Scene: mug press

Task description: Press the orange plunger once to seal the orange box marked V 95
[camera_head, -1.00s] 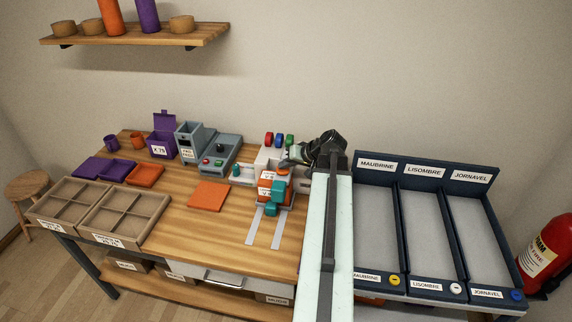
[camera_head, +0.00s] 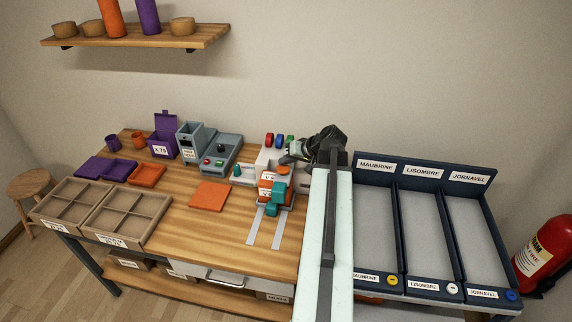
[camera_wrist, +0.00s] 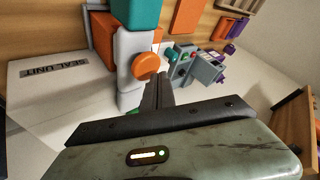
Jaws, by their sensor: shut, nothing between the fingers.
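The orange plunger (camera_wrist: 146,66) is a round knob on a white arm of the seal unit (camera_wrist: 50,95), seen in the wrist view. In the head view the plunger (camera_head: 284,173) shows small. My gripper (camera_wrist: 158,78) is shut and empty, its fingertips appearing just beside the plunger; I cannot tell whether they touch. In the head view my gripper (camera_head: 297,151) is above and behind the plunger, partly hidden by my arm.
A grey machine (camera_head: 218,150) and a flat orange plate (camera_head: 209,195) lie to the left. Dark labelled bins (camera_head: 424,230) are at the right. The wooden table front is clear.

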